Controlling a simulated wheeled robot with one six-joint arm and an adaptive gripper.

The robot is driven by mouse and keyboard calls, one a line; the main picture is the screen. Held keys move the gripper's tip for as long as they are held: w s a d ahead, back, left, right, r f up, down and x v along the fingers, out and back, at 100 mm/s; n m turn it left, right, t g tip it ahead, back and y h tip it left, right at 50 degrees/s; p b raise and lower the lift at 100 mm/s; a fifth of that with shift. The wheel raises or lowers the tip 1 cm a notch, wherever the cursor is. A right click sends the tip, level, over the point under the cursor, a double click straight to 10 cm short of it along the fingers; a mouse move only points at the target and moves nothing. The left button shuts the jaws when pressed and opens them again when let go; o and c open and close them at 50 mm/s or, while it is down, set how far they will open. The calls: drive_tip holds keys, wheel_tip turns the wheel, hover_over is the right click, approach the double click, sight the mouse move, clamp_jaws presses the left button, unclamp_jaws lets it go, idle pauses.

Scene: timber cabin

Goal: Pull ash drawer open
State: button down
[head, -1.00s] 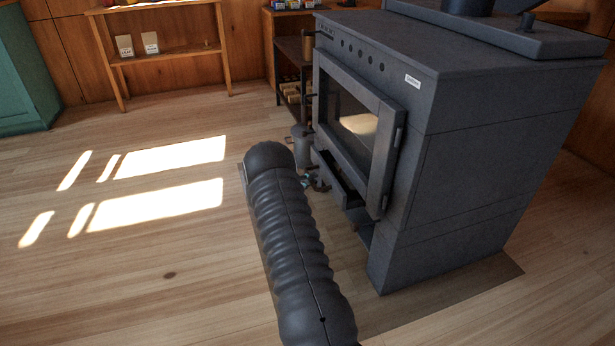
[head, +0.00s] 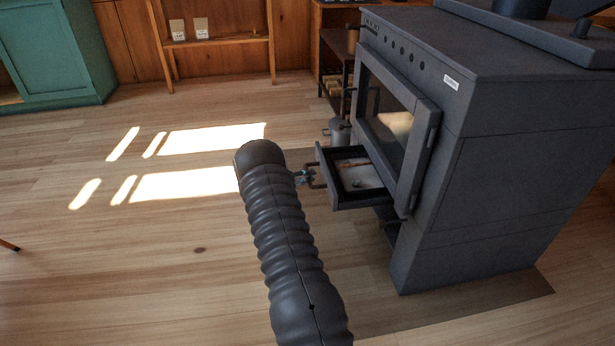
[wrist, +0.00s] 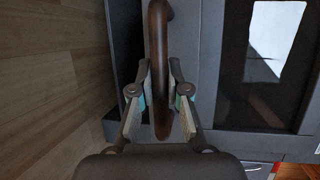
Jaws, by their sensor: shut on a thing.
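The ash drawer (head: 363,196) sticks well out of the front of the dark grey stove (head: 501,152), below its glass door (head: 392,108). Pale ash and a few small bits lie inside it. My gripper (head: 306,177) is at the drawer's front, partly hidden behind my arm in the head view. In the wrist view my gripper (wrist: 161,101) is shut on the brown curved drawer handle (wrist: 158,50), with a fingertip on either side of it.
A grey metal can (head: 340,131) stands on the floor just behind the drawer. A dark shelf rack (head: 337,72) is beyond it. A green cabinet (head: 62,52) and a wooden shelf (head: 222,43) line the back wall.

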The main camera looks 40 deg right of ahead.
drive_tip(key=shift+w, duration=0.1)
drive_tip(key=c, duration=1.1)
unclamp_jaws()
drive_tip(key=shift+a, duration=0.1)
drive_tip(key=shift+c, duration=0.2)
drive_tip(key=v, duration=1.2)
